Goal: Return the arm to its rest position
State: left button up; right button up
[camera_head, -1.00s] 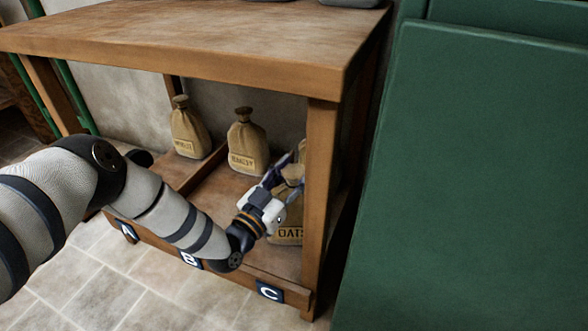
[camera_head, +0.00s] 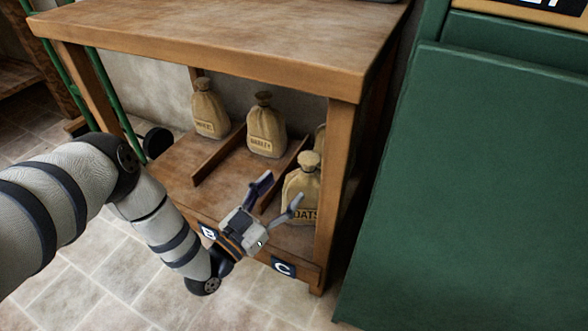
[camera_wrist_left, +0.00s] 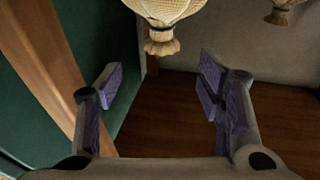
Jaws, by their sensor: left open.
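My left gripper (camera_head: 277,190) is open and empty, just in front of the low shelf of a wooden table. The oats sack (camera_head: 300,187) stands upright in the right compartment, just behind the gripper and apart from its fingers. In the left wrist view a sack top (camera_wrist_left: 162,30) shows upside down at the upper middle, beyond the two spread fingers (camera_wrist_left: 158,85). My left arm comes in from the left, bent downward at the elbow. My right gripper is not in view.
The barley sack (camera_head: 266,128) and another sack (camera_head: 209,110) stand further left, separated by low wooden dividers (camera_head: 215,158). The table's right post (camera_head: 332,195) is close to the gripper. A large green panel (camera_head: 475,190) fills the right. Tiled floor (camera_head: 95,270) is clear in front.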

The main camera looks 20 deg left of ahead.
pick_arm(q)
jog(key=shift+s+a+f, duration=0.1)
jog(key=shift+s+f, duration=0.05)
jog(key=shift+s, duration=0.25)
